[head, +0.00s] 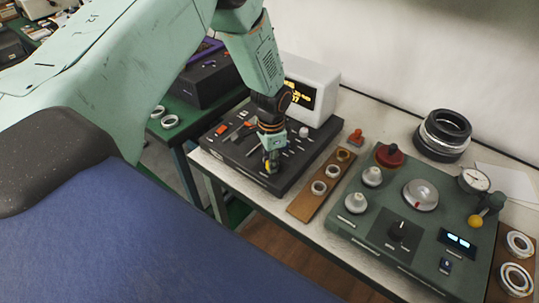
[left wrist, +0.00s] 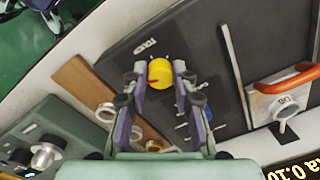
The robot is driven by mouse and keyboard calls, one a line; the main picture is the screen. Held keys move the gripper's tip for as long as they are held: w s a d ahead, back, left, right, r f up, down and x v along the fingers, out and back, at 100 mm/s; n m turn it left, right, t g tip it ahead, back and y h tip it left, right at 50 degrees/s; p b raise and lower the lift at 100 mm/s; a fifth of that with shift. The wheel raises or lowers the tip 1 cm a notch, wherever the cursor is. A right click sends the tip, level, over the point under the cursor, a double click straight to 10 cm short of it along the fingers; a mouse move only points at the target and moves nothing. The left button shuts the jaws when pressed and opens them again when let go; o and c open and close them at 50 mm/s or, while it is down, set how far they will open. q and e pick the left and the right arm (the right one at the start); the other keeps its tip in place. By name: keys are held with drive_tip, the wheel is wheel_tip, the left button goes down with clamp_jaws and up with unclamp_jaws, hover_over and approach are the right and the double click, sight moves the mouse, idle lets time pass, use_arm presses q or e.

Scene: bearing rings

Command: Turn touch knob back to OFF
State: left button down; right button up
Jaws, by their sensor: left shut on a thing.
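A yellow round knob (left wrist: 160,73), which I take as the touch knob, sits near the edge of a dark control panel (left wrist: 205,30). A small white label lies beside it on the panel. A small dark red mark shows on its lower left side. My left gripper (left wrist: 158,80) has a finger on each side of the knob and is shut on it. In the head view, my left gripper (head: 270,162) points down at the front of the panel (head: 238,158), and the knob is mostly hidden. My right gripper is in neither view.
A white display box (head: 322,82) stands behind the panel. A brown board (head: 304,206) with several rings lies to its right. A green console (head: 350,225) with knobs and a gauge stands further right. An orange handle (left wrist: 285,80) rises from the panel.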

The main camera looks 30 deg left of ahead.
use_arm(q)
drive_tip(key=n+p, duration=0.2)
drive_tip(key=n, duration=0.3)
drive_tip(key=shift+w+d+r+n, duration=0.1)
drive_tip(key=shift+n, duration=0.2)
drive_tip(key=n+p, duration=0.1)
drive_tip(key=n, duration=0.4)
drive_tip(key=shift+w+p, duration=0.1)
drive_tip(key=shift+p, duration=0.2)
drive_tip(key=n+p, duration=0.1)
drive_tip(key=n, duration=0.4)
drive_tip(key=shift+w+d+n, duration=0.1)
drive_tip(key=shift+n, duration=0.3)
drive_tip(key=n+p, duration=0.1)
drive_tip(key=n, duration=0.4)
drive_tip(key=shift+w+g, duration=0.15)
drive_tip(key=shift+g, duration=0.15)
drive_tip(key=shift+r, duration=0.1)
drive_tip(key=c, duration=1.4)
unclamp_jaws()
drive_tip(key=o, duration=0.3)
drive_tip(key=shift+o, duration=0.2)
